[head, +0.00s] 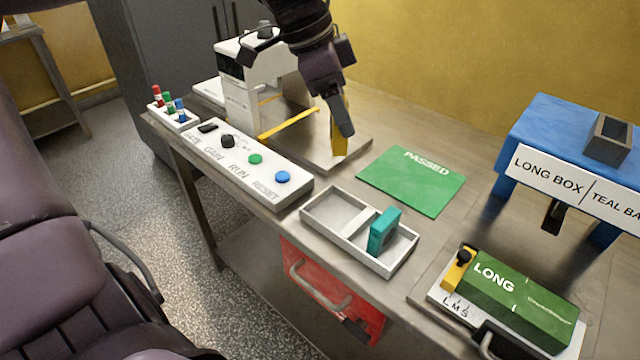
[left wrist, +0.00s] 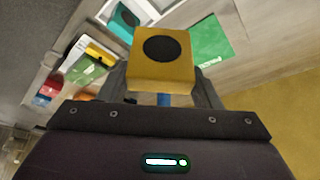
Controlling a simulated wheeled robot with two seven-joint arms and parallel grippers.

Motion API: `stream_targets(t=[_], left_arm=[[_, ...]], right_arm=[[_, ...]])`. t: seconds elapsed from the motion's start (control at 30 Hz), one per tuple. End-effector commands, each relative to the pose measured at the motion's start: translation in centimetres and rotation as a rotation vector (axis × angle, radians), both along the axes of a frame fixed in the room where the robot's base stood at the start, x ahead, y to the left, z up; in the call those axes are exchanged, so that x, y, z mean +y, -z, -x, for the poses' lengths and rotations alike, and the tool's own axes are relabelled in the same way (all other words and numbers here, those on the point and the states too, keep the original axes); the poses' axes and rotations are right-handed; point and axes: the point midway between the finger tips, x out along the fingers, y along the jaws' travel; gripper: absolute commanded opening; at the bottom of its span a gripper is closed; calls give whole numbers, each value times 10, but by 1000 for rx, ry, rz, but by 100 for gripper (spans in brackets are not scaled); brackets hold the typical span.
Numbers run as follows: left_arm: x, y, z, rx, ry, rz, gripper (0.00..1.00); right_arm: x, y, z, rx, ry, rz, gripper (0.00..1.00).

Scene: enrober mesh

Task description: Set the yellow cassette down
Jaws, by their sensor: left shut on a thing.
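My left gripper (head: 342,125) points down over the metal plate of the white machine. It is shut on the yellow cassette (head: 338,143), largely covered by a finger in the head view. In the left wrist view the yellow cassette (left wrist: 162,66), with a black round spot, sits between the fingers of my left gripper (left wrist: 160,90). I cannot tell whether its lower end touches the plate. A white two-compartment tray (head: 345,240) stands in front. Its left compartment is empty; a teal cassette (head: 384,231) stands in the right one. My right gripper is not in view.
A green PASSED mat (head: 412,181) lies bare right of the plate. The white machine (head: 240,85) has a yellow bar. A button panel (head: 240,165) lines the front edge. A green LONG block (head: 520,300) and blue stand (head: 560,130) are at the right.

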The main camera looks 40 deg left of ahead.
Motion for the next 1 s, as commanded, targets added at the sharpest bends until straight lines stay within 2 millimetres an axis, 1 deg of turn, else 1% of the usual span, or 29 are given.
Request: stream_targets(t=[0.03,0.2,0.3,0.4,0.5,0.67,0.77,0.9,1.0], left_arm=[[0,16,1,6,2,4,34],[0,62,1,7,0,5,34],[0,87,2,6,0,4,34],[0,107,1,5,0,1,34],[0,119,1,3,0,1,34],[0,128,0,1,0,0,34],[0,141,1,4,1,1,34],[1,162,1,5,0,1,34],[0,167,0,0,0,1,34]], right_arm=[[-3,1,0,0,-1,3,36],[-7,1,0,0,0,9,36],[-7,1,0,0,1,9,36],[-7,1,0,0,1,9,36],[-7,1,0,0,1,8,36],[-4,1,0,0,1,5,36],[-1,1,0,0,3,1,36],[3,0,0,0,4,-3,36],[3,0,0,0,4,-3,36]])
